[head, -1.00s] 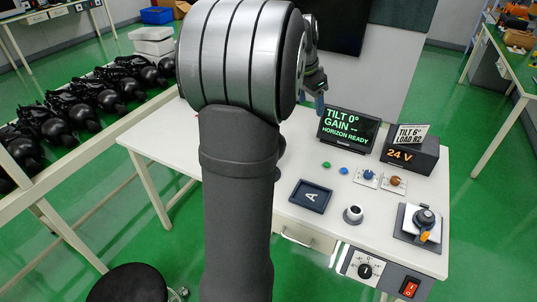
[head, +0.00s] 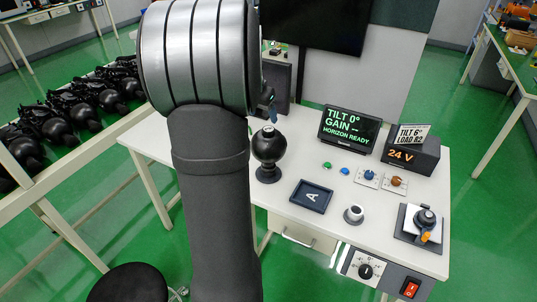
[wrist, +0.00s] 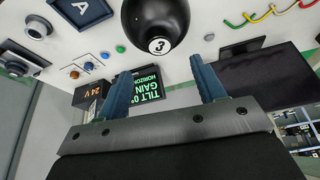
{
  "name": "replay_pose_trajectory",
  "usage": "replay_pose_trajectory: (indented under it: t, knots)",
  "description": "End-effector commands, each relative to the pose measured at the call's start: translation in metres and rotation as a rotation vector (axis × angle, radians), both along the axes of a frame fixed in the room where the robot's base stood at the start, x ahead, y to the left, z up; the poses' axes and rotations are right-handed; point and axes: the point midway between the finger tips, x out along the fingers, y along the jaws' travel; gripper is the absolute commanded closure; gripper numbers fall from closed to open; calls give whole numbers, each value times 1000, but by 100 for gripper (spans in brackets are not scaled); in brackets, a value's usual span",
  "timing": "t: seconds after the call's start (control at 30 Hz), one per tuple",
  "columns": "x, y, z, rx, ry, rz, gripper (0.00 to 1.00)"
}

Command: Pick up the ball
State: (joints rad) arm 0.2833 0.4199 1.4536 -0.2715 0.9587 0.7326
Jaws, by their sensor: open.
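A glossy black ball (head: 269,145) sits on a small dark round base on the white table, just right of my arm. In the wrist view the ball (wrist: 155,18) is cut off by the top edge and shows a white round spot with a "3". My gripper (wrist: 163,80) has two blue fingers spread apart with nothing between them. The ball lies beyond the fingertips, not touching them. In the head view a bit of my gripper (head: 271,103) shows above the ball, mostly hidden by my arm.

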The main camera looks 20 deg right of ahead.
Motion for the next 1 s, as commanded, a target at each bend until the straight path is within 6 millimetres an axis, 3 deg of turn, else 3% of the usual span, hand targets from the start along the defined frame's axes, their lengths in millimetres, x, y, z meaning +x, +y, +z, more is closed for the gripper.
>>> replay_pose_trajectory:
  t: [0.1, 0.37, 0.67, 0.9, 1.0]
  knots:
    - [4, -5, -16, 0, 3, -1, 37]
    - [7, -9, -30, 0, 1, 0, 37]
    - [15, -20, -69, 1, 3, -2, 37]
    - [17, -21, -72, 1, -1, -1, 37]
    - [17, -21, -72, 0, 0, -1, 55]
